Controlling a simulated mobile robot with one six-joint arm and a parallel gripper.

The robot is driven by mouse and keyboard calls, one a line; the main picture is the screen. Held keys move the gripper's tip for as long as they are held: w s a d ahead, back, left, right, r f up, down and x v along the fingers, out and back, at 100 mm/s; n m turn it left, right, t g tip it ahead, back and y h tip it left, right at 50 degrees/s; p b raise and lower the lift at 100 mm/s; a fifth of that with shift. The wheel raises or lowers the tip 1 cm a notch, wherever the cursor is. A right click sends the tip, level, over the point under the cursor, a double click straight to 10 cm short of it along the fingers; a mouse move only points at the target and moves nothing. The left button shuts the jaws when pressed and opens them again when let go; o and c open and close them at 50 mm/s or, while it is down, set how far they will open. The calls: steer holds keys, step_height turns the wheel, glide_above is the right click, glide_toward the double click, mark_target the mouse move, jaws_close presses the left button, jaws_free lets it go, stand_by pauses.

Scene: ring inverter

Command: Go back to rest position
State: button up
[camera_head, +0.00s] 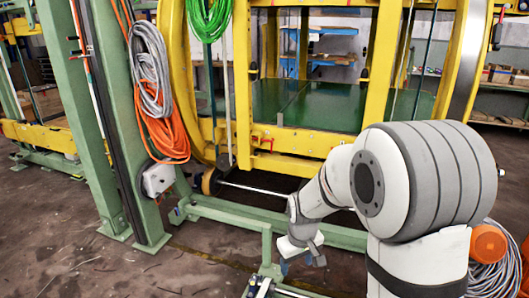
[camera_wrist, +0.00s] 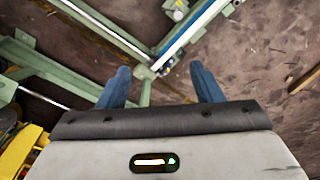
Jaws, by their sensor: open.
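My gripper (camera_head: 300,261) hangs low in front of the green base frame in the head view, at the end of my white and grey arm. In the wrist view, the two blue fingers of my gripper (camera_wrist: 160,88) stand wide apart with nothing between them. They point down toward the floor and a green frame beam below. The gap between the fingertips and the beam cannot be judged exactly. My upper arm hides part of the yellow ring machine (camera_head: 310,140) in the head view.
A green post (camera_head: 130,120) carries grey cable (camera_head: 150,70) and orange cable (camera_head: 168,135). The green base frame (camera_head: 225,215) crosses the floor near my gripper. Coiled cable (camera_head: 497,278) and an orange part (camera_head: 488,243) lie at the right. Open brown floor (camera_head: 60,230) is at the left.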

steer(key=s+d+r+m+p, duration=0.2)
steer(key=s+r+p, duration=0.3)
steer(key=s+r, duration=0.4)
steer(key=s+d+r+m+t+p, duration=0.1)
steer(key=s+d+r+p, duration=0.3)
steer(key=s+r, duration=0.6)
step_height(320, 180, up, 6)
steer(key=m+p, duration=0.1)
steer(key=p, duration=0.1)
steer(key=shift+d+r+m+p, duration=0.15)
steer(key=shift+m+p, duration=0.15)
steer(key=shift+m, duration=0.1)
steer(key=shift+s, duration=0.25)
